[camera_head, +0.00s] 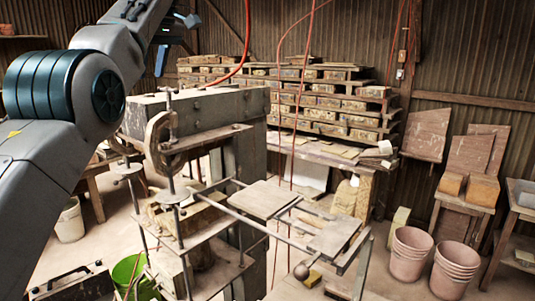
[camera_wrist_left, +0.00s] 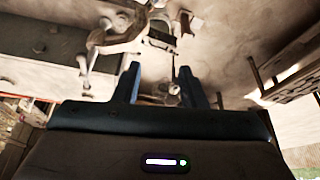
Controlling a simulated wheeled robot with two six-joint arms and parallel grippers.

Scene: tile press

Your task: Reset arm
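My left arm comes in from the left of the head view and reaches up to the top edge. Its gripper (camera_head: 174,40) is raised in front of the back wall, above the tile press (camera_head: 195,120). In the left wrist view the two blue fingers of this gripper (camera_wrist_left: 162,88) stand apart with nothing held between them. Metal parts of the press (camera_wrist_left: 122,38) show beyond the fingers, apart from them. My right gripper is in neither view.
Square plates (camera_head: 263,199) lie on the rails beside the press. A green bucket (camera_head: 126,272) stands at lower left. Stacked pink pots (camera_head: 409,252) stand on the floor at right. Red cords (camera_head: 297,90) hang in the middle. A stacked rack (camera_head: 310,95) lines the back.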

